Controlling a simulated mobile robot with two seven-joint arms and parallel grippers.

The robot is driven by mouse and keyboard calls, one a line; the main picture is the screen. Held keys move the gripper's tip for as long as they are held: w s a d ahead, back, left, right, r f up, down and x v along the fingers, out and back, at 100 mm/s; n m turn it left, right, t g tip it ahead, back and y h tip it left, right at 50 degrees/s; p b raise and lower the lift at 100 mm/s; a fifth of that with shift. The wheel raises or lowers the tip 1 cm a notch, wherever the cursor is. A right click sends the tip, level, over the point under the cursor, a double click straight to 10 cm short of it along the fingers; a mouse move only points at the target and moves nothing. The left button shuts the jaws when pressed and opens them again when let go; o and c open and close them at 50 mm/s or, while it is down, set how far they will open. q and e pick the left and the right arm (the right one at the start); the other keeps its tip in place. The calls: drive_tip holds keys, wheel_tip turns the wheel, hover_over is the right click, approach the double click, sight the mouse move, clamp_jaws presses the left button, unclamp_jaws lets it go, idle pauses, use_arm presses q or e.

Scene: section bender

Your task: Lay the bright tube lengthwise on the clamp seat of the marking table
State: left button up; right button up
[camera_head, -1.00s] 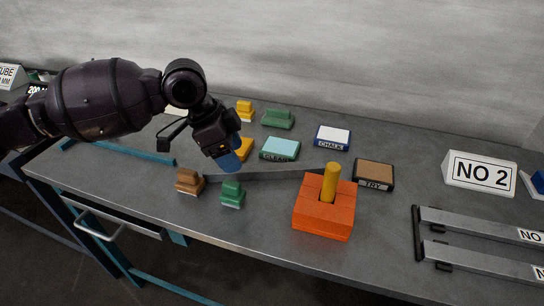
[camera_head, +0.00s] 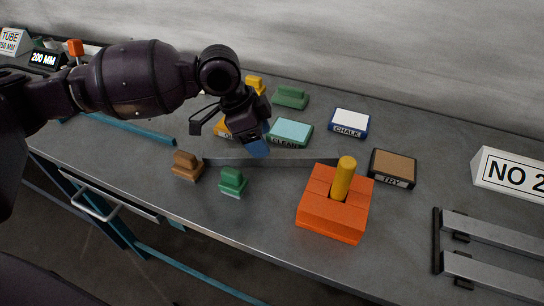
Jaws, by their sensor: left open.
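I cannot tell whether this bar belongs to the clamp seat. I cannot single out a bright tube; two grey lengths (camera_head: 490,229) lie at the right by a NO 2 sign (camera_head: 512,176). My right gripper is out of view.
Green block (camera_head: 232,180), CLEAN pad (camera_head: 290,132), CHALK pad (camera_head: 349,122) and TRY pad (camera_head: 392,167) stand around the bar. A TUBE sign (camera_head: 13,41) and a 200 MM sign (camera_head: 46,58) are far left. The bench front is mostly bare.

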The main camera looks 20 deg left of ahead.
sight(271, 158)
use_arm(q)
drive_tip(key=b+x, duration=0.1)
drive_tip(key=x, duration=0.3)
drive_tip(key=shift+d+f, duration=0.25)
drive_tip(key=shift+f, duration=0.2)
clamp_jaws()
